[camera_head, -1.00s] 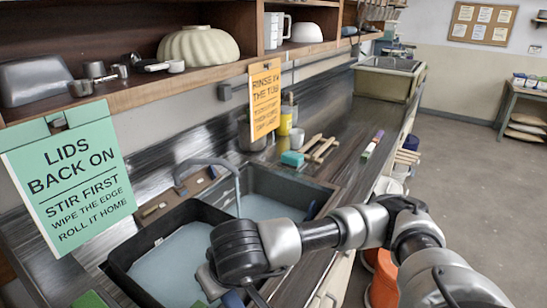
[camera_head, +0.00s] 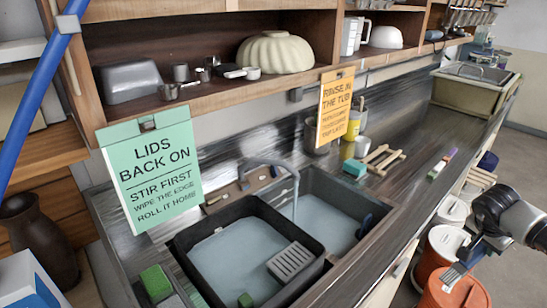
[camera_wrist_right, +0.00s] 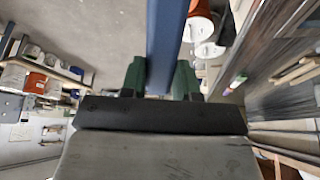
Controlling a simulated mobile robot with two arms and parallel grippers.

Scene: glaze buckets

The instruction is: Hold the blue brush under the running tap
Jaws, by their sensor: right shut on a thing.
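My right gripper (camera_head: 456,282) is at the lower right in the head view, above an orange bucket, well right of the sink. In the right wrist view its green fingers (camera_wrist_right: 160,78) are shut on a long blue shaft, the blue brush (camera_wrist_right: 167,40). Its bristles do not show clearly. The tap (camera_head: 270,164) is curved and grey, at the back of the sink. A thin stream of water (camera_head: 295,207) falls from it into the right basin (camera_head: 345,195). My left gripper is not in view.
A black tub (camera_head: 190,262) of water with a grey ribbed rack (camera_head: 291,262) stands left of the stream. A dark blue thing (camera_head: 365,226) is at the basin's right side. An orange sign (camera_head: 334,108) and a green sign (camera_head: 153,170) hang from the shelf above.

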